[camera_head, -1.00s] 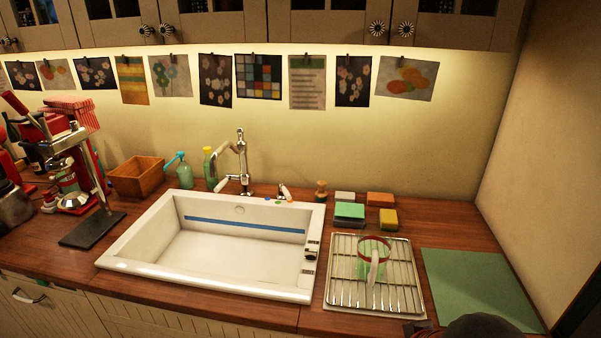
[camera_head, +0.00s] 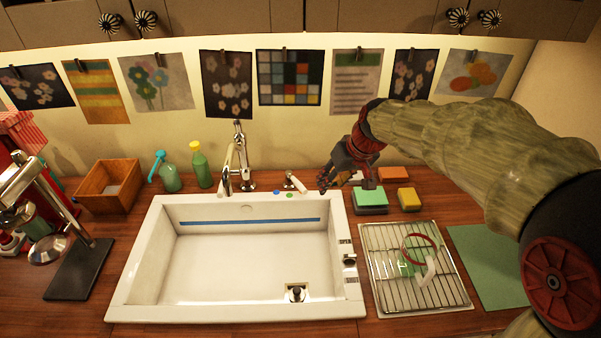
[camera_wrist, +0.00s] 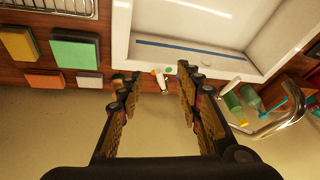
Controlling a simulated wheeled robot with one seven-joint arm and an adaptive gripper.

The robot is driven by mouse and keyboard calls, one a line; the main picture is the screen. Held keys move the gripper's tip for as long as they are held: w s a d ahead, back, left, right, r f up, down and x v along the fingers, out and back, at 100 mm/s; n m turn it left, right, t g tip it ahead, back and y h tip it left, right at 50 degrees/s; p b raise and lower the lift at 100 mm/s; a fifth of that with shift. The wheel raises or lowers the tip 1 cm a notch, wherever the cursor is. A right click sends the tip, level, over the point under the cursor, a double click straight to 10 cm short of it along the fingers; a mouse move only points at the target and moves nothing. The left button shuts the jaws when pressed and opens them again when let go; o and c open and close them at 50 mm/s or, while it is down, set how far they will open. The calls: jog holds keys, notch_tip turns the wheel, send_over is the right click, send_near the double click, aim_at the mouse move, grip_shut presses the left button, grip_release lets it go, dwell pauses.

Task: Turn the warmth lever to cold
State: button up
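The warmth lever (camera_head: 296,183) is a small white handle on a metal base behind the sink, right of the tap (camera_head: 238,165). Blue and green dots mark the counter in front of it. In the wrist view the lever (camera_wrist: 162,82) shows between my finger tips, beyond them. My gripper (camera_head: 325,183) is in the air just right of the lever in the head view. In the wrist view my gripper (camera_wrist: 158,88) has its two fingers well apart with nothing held. I cannot tell the exact gap to the lever.
The white sink (camera_head: 125,295) lies in front. Sponges (camera_head: 370,197) and a wire rack (camera_head: 465,290) are on the right. Two bottles (camera_head: 201,170) and a wooden box (camera_head: 107,187) stand to the left. The metal tap (camera_wrist: 280,122) is close by in the wrist view.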

jog(key=w+a+f+p, duration=0.3)
jog(key=w+f+p, duration=0.1)
jog(key=w, duration=0.6)
jog(key=n+y+p, duration=0.1)
jog(key=n+p, duration=0.1)
jog(key=p, duration=0.2)
send_near(300, 183)
jog(key=w+f, duration=0.1)
jog(key=shift+g, duration=0.4)
jog(key=x, duration=0.8)
jog(key=shift+w+a, duration=0.1)
jog(key=shift+a, duration=0.2)
jog(key=c, duration=0.3)
grip_shut()
